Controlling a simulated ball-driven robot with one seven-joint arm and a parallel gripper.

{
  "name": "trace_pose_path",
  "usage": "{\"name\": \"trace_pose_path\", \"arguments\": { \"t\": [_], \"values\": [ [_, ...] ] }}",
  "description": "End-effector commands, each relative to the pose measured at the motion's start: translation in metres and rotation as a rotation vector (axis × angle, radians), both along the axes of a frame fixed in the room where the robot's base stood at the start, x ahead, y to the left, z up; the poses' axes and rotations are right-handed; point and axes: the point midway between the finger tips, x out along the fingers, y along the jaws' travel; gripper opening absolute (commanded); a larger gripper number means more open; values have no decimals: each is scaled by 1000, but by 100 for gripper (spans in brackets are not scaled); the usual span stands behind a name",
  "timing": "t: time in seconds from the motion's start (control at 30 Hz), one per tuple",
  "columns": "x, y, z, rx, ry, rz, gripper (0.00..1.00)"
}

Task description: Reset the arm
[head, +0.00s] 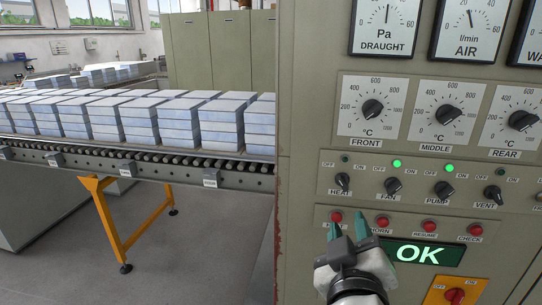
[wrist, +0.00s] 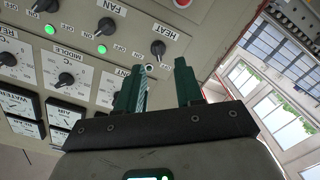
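My gripper (head: 348,222) is at the lower part of the control panel (head: 316,120), in front of the row of red buttons. Its two green fingers point up toward the panel and stand apart, with nothing seen held between them. In the wrist view my gripper (wrist: 160,66) also shows spread fingers, close to the panel face near the HEAT knob (wrist: 158,48). Whether a fingertip touches the panel I cannot tell. The gripper body hides part of the panel below the buttons and the label of the leftmost red button (head: 336,216).
The panel has gauges, dials and knobs; the FAN lamp (head: 397,164) and PUMP lamp (head: 449,168) glow green. A green display (head: 418,253) reads OK, above a red rotary switch (head: 455,295). At left, a roller conveyor (head: 150,165) carries stacked pale blocks (head: 140,118). Open floor lies below it.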

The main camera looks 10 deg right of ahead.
Motion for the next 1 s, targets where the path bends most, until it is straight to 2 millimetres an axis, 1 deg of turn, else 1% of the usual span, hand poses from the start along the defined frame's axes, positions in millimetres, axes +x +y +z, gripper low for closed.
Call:
{"name": "trace_pose_path", "arguments": {
  "t": [0.03, 0.07, 0.13, 0.17, 0.2, 0.27, 0.3, 0.37, 0.4, 0.47, 0.5, 0.57, 0.6, 0.7, 0.8, 0.9, 1.0],
  "values": [
    [-2, -8, -17, 19, 42, -10, 36],
    [-3, -14, -29, 34, 76, -17, 36],
    [-10, -30, -64, 83, 171, -34, 36],
    [-15, -37, -82, 108, 219, -44, 36],
    [-22, -47, -107, 144, 288, -57, 36],
    [-37, -61, -144, 200, 392, -79, 36],
    [-49, -70, -168, 238, 461, -95, 36],
    [-70, -81, -202, 296, 564, -118, 36],
    [-86, -87, -224, 335, 634, -133, 36],
    [-113, -96, -256, 393, 738, -157, 36],
    [-132, -100, -275, 434, 807, -172, 36],
    [-162, -105, -301, 494, 906, -196, 36],
    [-182, -107, -315, 531, 968, -210, 36],
    [-227, -108, -343, 616, 1101, -236, 36],
    [-260, -106, -358, 676, 1193, -254, 36],
    [-278, -104, -366, 710, 1245, -261, 36],
    [-284, -104, -368, 723, 1264, -263, 36]
  ]
}}
